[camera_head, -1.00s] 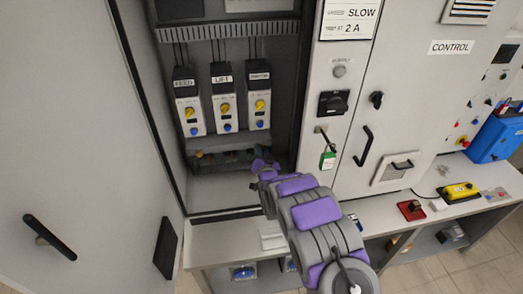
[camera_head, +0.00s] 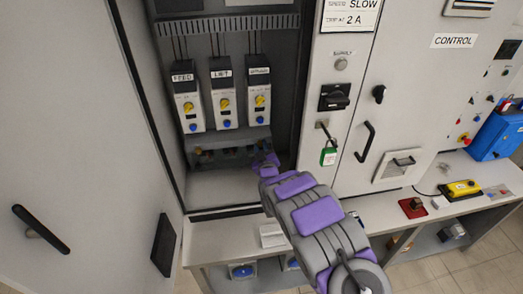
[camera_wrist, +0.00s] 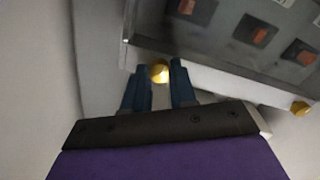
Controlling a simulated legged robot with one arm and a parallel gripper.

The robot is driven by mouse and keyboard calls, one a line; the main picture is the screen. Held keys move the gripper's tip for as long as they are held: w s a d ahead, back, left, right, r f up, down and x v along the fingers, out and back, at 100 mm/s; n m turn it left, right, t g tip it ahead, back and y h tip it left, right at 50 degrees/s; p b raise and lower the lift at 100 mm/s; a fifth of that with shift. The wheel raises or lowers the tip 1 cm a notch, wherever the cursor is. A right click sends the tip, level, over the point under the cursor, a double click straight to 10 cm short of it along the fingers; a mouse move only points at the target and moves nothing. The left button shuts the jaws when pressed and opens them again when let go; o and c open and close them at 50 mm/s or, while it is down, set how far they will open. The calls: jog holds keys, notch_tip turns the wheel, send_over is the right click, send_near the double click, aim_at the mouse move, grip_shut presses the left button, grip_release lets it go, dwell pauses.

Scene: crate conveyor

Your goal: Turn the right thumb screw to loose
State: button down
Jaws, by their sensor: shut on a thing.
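A brass thumb screw (camera_wrist: 159,73) sits between my gripper's (camera_wrist: 159,80) two dark blue fingertips in the wrist view, and the fingers are shut on it. A second brass thumb screw (camera_wrist: 300,108) shows at the right edge of that view, clear of the fingers. Both are by the edge of a grey cover with windows (camera_wrist: 225,45), with reddish parts behind them. In the head view my gripper (camera_head: 266,162) is at the right end of this cover (camera_head: 220,143), low in the open cabinet. The held screw is hidden there. How far it is turned cannot be told.
Three labelled drive units (camera_head: 225,105) hang above the cover. The open cabinet door (camera_head: 80,130) stands at left. A bench (camera_head: 215,240) runs below.

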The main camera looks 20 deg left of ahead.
jog(key=shift+s+f+n+b, duration=0.15)
jog(key=shift+n+b, duration=0.3)
jog(key=shift+n, duration=0.65)
jog(key=c, duration=0.9)
grip_release()
jog(key=shift+a, duration=0.25)
jog(key=shift+d, duration=0.15)
jog(key=shift+s+d, duration=0.3)
jog(key=p+v, duration=0.2)
jog(key=v, duration=1.4)
jog(key=shift+s+a+p, duration=0.15)
jog(key=shift+s+p, duration=0.05)
jog(key=shift+p, duration=0.2)
